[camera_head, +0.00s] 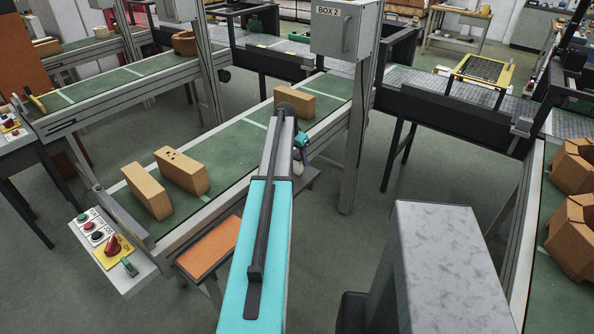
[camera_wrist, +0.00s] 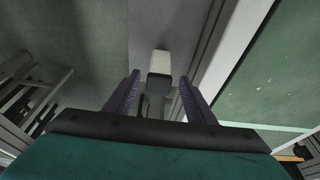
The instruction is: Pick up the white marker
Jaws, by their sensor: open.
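In the wrist view, a small white piece with a dark end, which looks like the white marker (camera_wrist: 160,61), sits ahead of my gripper (camera_wrist: 159,76). It lies on or over a grey surface, roughly in line with the gap between the two dark fingers. The fingers stand apart on either side, and nothing is visibly held. I cannot tell how far the marker is from the fingertips. In the head view my arm reaches forward beside the green conveyor and hides most of the gripper.
The green conveyor (camera_head: 228,146) carries three tan bricks: a front one (camera_head: 147,192), one beside it (camera_head: 182,171) and a farther one (camera_head: 294,103). An orange-topped stand (camera_head: 210,249) and a button panel (camera_head: 110,240) are near its front end. A post with a "BOX 2" cabinet (camera_head: 345,30) rises at right.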

